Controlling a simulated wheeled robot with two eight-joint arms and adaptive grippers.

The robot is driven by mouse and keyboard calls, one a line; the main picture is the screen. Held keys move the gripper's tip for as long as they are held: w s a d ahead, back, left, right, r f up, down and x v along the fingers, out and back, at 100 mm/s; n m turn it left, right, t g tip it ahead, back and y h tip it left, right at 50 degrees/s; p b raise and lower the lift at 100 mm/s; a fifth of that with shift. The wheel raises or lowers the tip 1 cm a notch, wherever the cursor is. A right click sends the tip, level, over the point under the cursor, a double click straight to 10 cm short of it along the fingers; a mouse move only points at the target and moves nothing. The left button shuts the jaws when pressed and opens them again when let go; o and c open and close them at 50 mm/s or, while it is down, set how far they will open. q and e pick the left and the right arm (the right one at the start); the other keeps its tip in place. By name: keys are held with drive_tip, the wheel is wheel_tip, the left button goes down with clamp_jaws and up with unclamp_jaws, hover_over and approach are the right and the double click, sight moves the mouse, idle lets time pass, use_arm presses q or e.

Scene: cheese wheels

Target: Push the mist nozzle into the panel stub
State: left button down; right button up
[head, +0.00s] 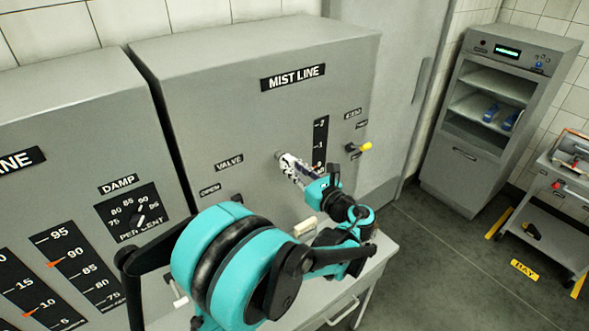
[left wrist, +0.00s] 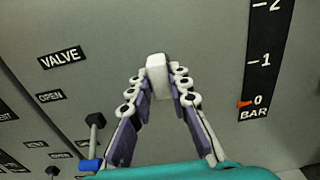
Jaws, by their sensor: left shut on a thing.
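My left gripper (head: 291,166) reaches up to the grey MIST LINE panel (head: 215,120), between the VALVE label and the bar scale. In the left wrist view its two fingers (left wrist: 158,88) are closed on the white mist nozzle (left wrist: 156,64), which points at the panel face. In the head view a small pale tip (head: 280,155) shows at the fingertips, against the panel; I cannot tell whether it is nozzle or stub. The panel stub is not clearly visible, hidden by the nozzle and fingers. Whether the nozzle touches it cannot be told. My right gripper is not in view.
The bar scale (left wrist: 262,70) has its red pointer at 0. A yellow-tipped lever (head: 365,147) sticks out at the panel's right. A small pale block (head: 305,227) is below my gripper.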

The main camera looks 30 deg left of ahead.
use_arm(q)
drive_tip(key=shift+w+a, duration=0.1)
drive_tip(key=shift+a, duration=0.1)
drive_tip(key=c, duration=1.3)
unclamp_jaws()
drive_tip(key=shift+c, duration=0.2)
drive_tip(key=v, duration=1.2)
drive_tip(key=shift+f, duration=0.1)
